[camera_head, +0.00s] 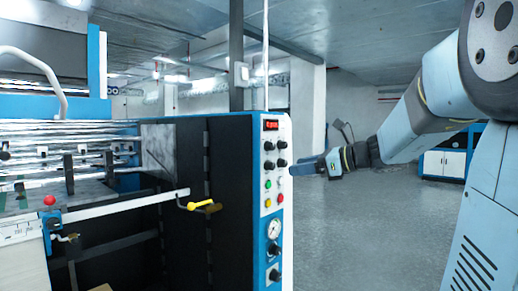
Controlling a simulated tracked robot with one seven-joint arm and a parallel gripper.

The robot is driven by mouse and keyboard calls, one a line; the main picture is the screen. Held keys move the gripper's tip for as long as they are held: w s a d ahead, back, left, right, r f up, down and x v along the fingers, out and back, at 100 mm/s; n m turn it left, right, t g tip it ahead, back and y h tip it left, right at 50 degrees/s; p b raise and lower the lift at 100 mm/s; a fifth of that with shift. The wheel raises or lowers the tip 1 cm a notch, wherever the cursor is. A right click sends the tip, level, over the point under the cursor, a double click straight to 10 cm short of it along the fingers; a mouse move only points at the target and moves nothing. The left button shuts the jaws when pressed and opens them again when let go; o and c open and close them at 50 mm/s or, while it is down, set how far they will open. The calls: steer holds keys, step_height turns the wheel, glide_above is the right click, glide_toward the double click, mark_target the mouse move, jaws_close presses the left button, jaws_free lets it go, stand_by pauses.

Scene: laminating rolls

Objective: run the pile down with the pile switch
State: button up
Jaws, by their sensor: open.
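The control panel (274,215) is a narrow white and blue upright face on the end of the laminating machine. It carries a red lit display (271,125), several black knobs (269,146), green, yellow and red buttons (267,203), and a round gauge (274,228) above another black knob (275,275). No label is readable, so I cannot tell which control is the pile switch. My gripper (316,168) is open, to the right of the panel at about the height of the upper knobs. Whether it touches the panel is unclear. The pile itself cannot be made out.
A yellow-handled lever (204,206) sticks out left of the panel. A red knob (49,200) stands on the machine's near rail. Shiny rollers (70,135) fill the left side. Grey floor (370,235) is clear right of the panel, with a blue and white cabinet (445,163) beyond.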

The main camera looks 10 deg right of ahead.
mark_target(273, 147)
steer(key=w+d+r+m+t, duration=0.3)
steer(key=w+d+r+m, duration=0.1)
steer(key=w+d+m, duration=0.15)
steer(key=x, duration=1.2)
steer(key=shift+w+a+r, duration=0.1)
steer(key=shift+a, duration=0.3)
steer(key=c, duration=1)
steer(key=shift+a+y, duration=0.15)
steer(key=shift+y, duration=0.15)
jaws_close()
steer(key=shift+n, duration=0.35)
